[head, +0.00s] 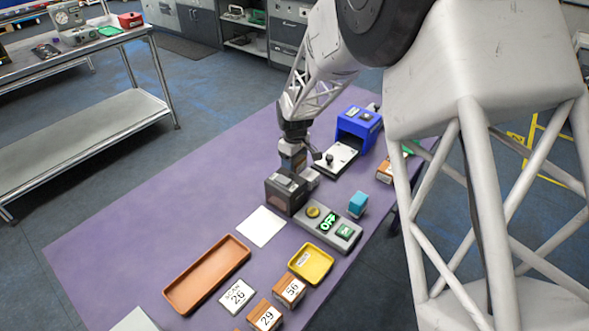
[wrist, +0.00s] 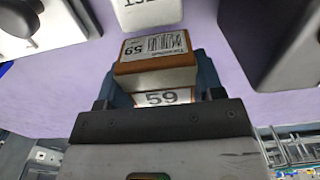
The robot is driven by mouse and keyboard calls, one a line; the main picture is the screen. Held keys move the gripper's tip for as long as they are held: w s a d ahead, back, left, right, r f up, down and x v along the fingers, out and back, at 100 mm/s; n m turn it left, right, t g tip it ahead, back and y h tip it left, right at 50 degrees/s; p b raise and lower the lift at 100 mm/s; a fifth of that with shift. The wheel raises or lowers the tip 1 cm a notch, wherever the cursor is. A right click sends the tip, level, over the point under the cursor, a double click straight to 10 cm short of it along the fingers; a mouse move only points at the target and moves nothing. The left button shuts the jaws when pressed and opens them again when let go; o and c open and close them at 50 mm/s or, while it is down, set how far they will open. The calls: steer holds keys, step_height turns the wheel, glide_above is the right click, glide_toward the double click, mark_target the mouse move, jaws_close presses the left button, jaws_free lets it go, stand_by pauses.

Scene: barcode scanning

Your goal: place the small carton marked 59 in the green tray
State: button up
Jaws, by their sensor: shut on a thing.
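My gripper (wrist: 160,97) is shut on the small carton marked 59 (wrist: 155,62), which has brown sides and white labels. The label on its far face reads 59 upside down, beside a barcode. In the head view my gripper (head: 293,150) hangs over the purple table, just behind a dark box, and the carton is mostly hidden. A green edge (head: 409,149) shows at the right beside my arm; it may be the green tray, but most of it is hidden.
The dark box (head: 287,192) and a grey panel reading OFF (head: 328,224) stand close by. A blue box (head: 359,124) is behind right. A terracotta tray (head: 207,275), yellow tray (head: 311,263) and several cartons lie in front. The table's left is clear.

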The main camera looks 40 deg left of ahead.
steer(key=shift+f, duration=0.1)
steer(key=shift+f, duration=1.75)
steer(key=shift+f, duration=0.15)
steer(key=o, duration=1.1)
steer(key=shift+r, duration=6.15)
